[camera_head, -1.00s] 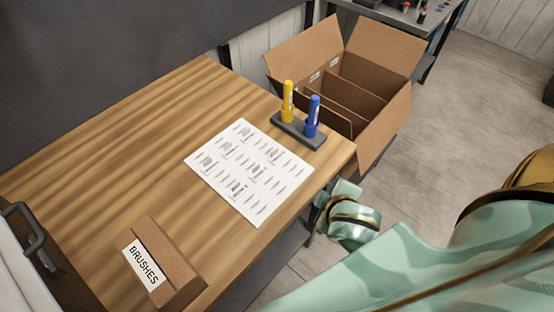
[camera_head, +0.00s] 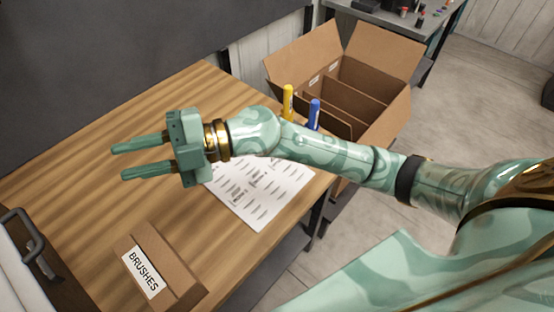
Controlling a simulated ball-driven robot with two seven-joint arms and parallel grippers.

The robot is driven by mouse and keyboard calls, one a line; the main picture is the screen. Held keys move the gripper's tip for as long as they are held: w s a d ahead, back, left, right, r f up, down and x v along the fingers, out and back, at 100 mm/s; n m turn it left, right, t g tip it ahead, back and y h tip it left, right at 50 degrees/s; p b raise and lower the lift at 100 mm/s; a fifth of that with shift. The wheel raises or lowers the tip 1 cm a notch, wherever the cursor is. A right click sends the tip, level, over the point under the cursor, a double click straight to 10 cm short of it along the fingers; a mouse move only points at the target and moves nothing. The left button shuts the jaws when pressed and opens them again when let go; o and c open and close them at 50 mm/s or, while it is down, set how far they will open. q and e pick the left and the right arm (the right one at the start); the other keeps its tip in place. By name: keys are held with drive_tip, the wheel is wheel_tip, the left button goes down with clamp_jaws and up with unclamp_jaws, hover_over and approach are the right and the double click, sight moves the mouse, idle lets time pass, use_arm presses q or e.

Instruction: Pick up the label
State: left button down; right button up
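A white sheet of printed labels (camera_head: 262,192) lies flat on the wooden table, partly hidden under my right arm. A white label reading "BRUSHES" (camera_head: 144,272) is on a small brown cardboard box (camera_head: 178,275) at the table's front left. My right gripper (camera_head: 116,161) is open and empty, its two fingers apart and pointing left above the table. It is in the air beyond the small box and left of the sheet. My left gripper is not in view.
A yellow marker (camera_head: 288,101) and a blue marker (camera_head: 314,113) stand behind my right arm, their holder hidden. An open cardboard box with dividers (camera_head: 384,84) stands past the table's far right corner. The wooden table (camera_head: 75,180) is clear at left.

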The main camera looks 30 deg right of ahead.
drive_tip(key=w+d+f+g+h, duration=0.3)
drive_tip(key=d+f+g+h, duration=0.1)
drive_tip(key=d+f+h, duration=0.6)
drive_tip(key=w+d+r+m+h, duration=0.1)
drive_tip(key=w+d+m+h, duration=0.25)
drive_tip(key=d, duration=0.45)
drive_tip(key=w+d+r+m+h, duration=0.2)
drive_tip(key=d+m+h, duration=0.25)
drive_tip(key=d, duration=0.45)
drive_tip(key=shift+t+h, duration=0.4)
drive_tip(key=f, duration=0.3)
drive_tip(key=f+b, duration=0.1)
drive_tip(key=f, duration=0.3)
drive_tip(key=f+b, duration=0.1)
drive_tip(key=f, duration=0.2)
drive_tip(key=shift+s+f, duration=0.25)
drive_tip(key=shift+s, duration=0.05)
drive_tip(key=f, duration=0.2)
drive_tip(key=f+b, duration=0.1)
drive_tip(key=f, duration=0.1)
drive_tip(key=f+b, duration=0.1)
drive_tip(key=f, duration=0.1)
drive_tip(key=shift+s+a, duration=0.2)
drive_tip(key=shift+s, duration=0.05)
drive_tip(key=shift+r, duration=0.1)
clamp_jaws()
